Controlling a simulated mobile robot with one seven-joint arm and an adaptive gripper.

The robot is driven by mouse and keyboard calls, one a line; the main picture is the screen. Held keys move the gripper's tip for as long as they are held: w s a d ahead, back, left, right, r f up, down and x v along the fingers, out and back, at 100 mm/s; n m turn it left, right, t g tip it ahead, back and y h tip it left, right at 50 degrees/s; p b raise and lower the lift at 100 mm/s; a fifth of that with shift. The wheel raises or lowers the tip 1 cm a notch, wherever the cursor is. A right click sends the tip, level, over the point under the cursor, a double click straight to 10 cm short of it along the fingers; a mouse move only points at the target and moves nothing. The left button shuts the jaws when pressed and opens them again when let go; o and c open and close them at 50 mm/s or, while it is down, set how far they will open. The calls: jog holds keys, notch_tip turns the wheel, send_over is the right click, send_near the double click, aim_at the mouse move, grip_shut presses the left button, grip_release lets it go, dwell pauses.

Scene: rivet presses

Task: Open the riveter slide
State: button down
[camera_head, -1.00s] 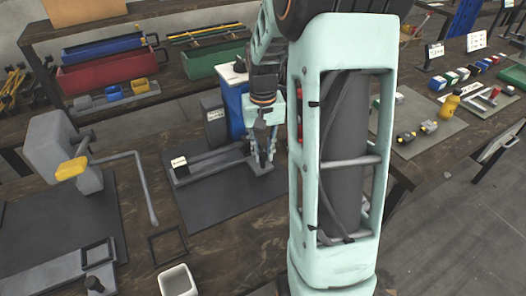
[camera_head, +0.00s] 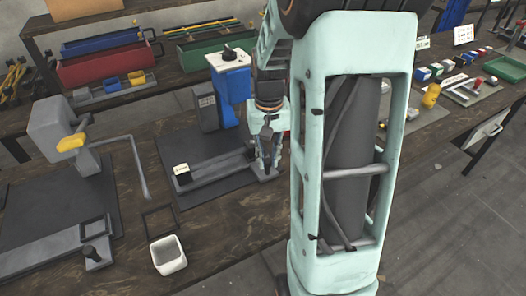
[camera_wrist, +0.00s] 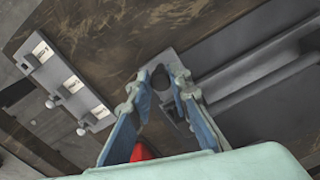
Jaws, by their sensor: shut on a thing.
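The riveter slide (camera_head: 222,173) is a long grey bar on a dark mat, in front of a blue and white press (camera_head: 233,85). My gripper (camera_head: 269,165) points down at the slide's right end. In the wrist view, my gripper (camera_wrist: 163,88) has its blue-padded fingers on both sides of a dark round part at the slide's end, which looks like its knob (camera_wrist: 160,76). The fingers are shut on it; the contact itself is partly hidden. Grey rails (camera_wrist: 255,75) run off to the right there. A red part shows low between the fingers.
A second grey press (camera_head: 52,130) with a yellow part and a bent lever stands at left. Its own slide (camera_head: 45,250) has a dark knob. A white cup (camera_head: 168,256) and a dark frame (camera_head: 160,219) lie in front. Coloured bins stand behind.

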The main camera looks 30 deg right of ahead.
jog(key=shift+s+d, duration=0.1)
jog(key=shift+s, duration=1.9)
jog(key=c, duration=1.8)
grip_release()
jog(key=shift+r, duration=0.15)
notch_tip(320, 180, up, 12)
jog(key=shift+w, duration=0.1)
